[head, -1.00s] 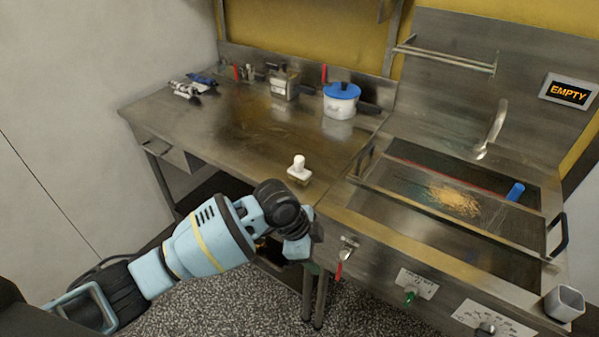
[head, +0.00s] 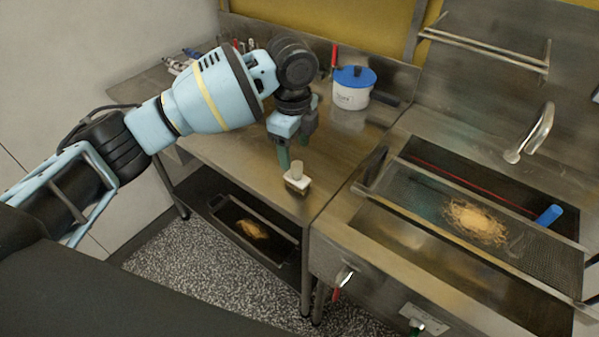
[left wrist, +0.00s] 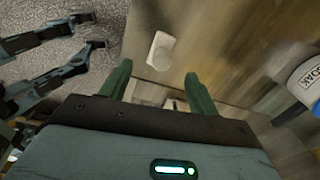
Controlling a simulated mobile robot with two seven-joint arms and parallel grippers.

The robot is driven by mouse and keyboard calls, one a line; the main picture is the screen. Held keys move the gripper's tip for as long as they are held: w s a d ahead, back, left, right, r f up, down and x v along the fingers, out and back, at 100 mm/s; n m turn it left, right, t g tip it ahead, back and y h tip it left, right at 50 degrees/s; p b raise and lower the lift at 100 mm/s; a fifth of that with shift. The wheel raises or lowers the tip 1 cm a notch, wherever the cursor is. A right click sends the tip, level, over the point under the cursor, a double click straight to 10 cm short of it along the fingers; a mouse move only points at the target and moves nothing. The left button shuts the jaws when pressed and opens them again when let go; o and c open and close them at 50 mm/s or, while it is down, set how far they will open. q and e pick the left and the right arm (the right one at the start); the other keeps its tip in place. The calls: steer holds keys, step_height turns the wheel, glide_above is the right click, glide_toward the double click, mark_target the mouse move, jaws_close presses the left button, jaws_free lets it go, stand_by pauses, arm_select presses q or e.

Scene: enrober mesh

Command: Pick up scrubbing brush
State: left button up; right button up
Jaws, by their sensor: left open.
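The scrubbing brush (head: 297,179), white with an upright knob handle, stands on the steel table near its front right corner. In the left wrist view the brush (left wrist: 160,51) lies beyond the fingertips, a little left of the middle of the gap. My left gripper (head: 291,161) is open and empty, with green fingers pointing down just above and behind the brush. The fingers also show in the left wrist view (left wrist: 158,75). They appear apart from the brush. My right gripper cannot be made out in the head view.
To the right is a mesh-covered basin (head: 408,192) with brown residue and a blue cylinder (head: 549,215). A tray (head: 228,209) sits on the lower shelf. A tap (head: 533,134) rises at the right.

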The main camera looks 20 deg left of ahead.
mark_target(296, 164)
arm_select(q)
steer(key=shift+s+f, duration=0.1)
steer(key=shift+f, duration=1.55)
steer(key=shift+w+d+f, duration=0.1)
steer(key=shift+w+f, duration=0.05)
steer(key=shift+f, duration=0.95)
steer(key=shift+w+d+f, duration=0.1)
steer(key=shift+f, duration=1)
steer(key=c, duration=1.1)
steer(key=shift+r, duration=0.15)
steer(key=shift+c, duration=0.2)
